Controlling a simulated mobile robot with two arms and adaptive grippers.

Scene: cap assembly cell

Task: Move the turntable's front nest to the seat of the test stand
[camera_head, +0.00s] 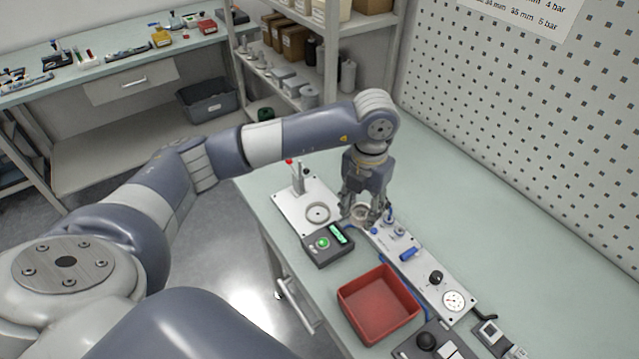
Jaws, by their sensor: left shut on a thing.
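My left gripper (366,214) points down over the workbench, its fingers around a small pale round part, apparently the nest (360,213). The fingers partly hide it, and I cannot tell how far it is above the surface. To its left lies a white plate (291,209) with a red-tipped lever post (298,180) and a pale ring seat (318,212). This looks like the test stand, and the ring looks empty. I cannot make out a turntable. My right gripper is not in view.
A dark box with a green button and display (328,246) stands just in front. A red bin (379,304) is nearer. A long grey panel (430,279) with blue fittings and a gauge runs beside it. The bench (500,240) is clear towards the pegboard.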

